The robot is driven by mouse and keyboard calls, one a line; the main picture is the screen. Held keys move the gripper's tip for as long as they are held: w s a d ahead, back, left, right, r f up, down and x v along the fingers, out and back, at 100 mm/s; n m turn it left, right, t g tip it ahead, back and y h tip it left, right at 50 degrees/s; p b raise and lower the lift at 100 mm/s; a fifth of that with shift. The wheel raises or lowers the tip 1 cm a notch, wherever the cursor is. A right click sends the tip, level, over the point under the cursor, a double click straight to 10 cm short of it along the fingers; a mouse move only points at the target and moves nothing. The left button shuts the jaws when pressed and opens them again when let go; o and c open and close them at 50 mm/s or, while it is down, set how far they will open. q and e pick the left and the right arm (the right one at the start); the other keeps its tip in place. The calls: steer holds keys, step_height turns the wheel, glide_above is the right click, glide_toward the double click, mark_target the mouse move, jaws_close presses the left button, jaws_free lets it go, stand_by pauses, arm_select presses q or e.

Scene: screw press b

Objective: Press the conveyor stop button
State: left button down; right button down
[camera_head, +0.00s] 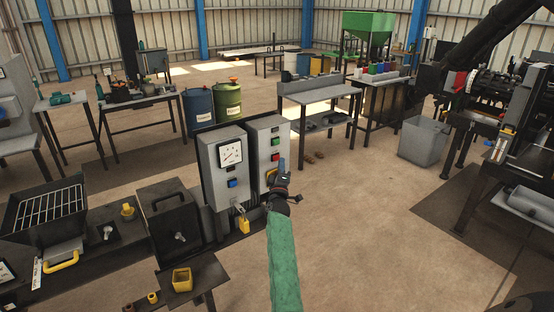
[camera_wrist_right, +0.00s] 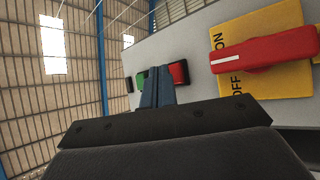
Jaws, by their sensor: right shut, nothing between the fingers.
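A grey control box (camera_head: 255,133) carries a column with a black, a green (camera_head: 275,142) and a red button (camera_head: 275,156). The red button (camera_wrist_right: 178,73) and green button (camera_wrist_right: 142,80) also show in the right wrist view, partly hidden by my fingers. No label on these buttons is readable. My right gripper (camera_head: 282,166) is in front of the box's lower part, just below the red button in the head view. In the wrist view its closed, empty fingers (camera_wrist_right: 157,72) overlap the gap between green and red; I cannot tell whether they touch. My left gripper is out of view.
A yellow OFF/ON plate (camera_wrist_right: 258,30) with a red handle (camera_wrist_right: 265,50) sits close to the fingers on the same panel. A gauge box (camera_head: 222,165) with a blue button and yellow padlock (camera_head: 243,226) stands left. Open floor lies to the right.

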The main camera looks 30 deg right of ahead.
steer(key=s+p, duration=0.2)
steer(key=s, duration=0.3)
steer(key=shift+d+p, duration=0.2)
steer(key=shift+p, duration=0.2)
stand_by(0.6)
